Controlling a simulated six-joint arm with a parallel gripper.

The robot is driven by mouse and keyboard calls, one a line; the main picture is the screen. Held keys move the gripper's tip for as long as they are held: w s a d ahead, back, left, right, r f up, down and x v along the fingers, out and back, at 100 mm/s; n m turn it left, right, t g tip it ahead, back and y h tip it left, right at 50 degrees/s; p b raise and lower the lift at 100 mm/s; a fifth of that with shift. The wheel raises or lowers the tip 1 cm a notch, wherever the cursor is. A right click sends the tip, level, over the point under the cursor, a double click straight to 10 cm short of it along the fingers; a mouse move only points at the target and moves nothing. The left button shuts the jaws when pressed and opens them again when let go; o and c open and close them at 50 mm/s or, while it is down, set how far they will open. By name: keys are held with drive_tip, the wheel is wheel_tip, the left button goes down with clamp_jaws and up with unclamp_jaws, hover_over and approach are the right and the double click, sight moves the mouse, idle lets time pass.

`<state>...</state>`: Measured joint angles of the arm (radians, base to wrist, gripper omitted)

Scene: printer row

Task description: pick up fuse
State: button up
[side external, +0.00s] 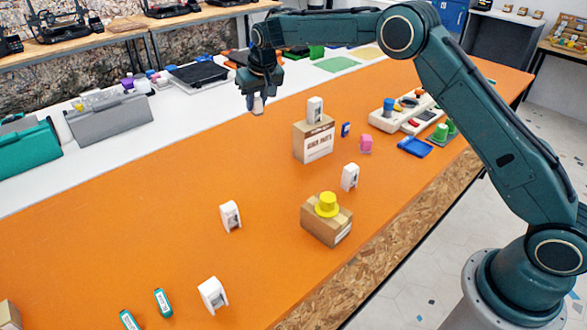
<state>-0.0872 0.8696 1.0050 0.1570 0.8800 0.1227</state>
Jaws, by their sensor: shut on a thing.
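My gripper (257,92) is at the upper left of the orange table, above its far edge, pointing down. It is shut on a small white and grey piece, the fuse (258,104), which hangs below the fingers, clear of the table. The fingers hide its upper part. Similar white pieces with dark faces stand elsewhere: one on a cardboard box (315,110), one (350,177) to the right of that box, one (231,215) at mid-table and one (213,294) near the front.
The cardboard parts box (313,142) stands right of my gripper. A smaller box (326,220) carries a yellow piece (327,204). Teal pieces (163,302) lie front left. The left-middle tabletop is clear.

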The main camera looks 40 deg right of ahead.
drive_tip(key=shift+r, duration=1.1)
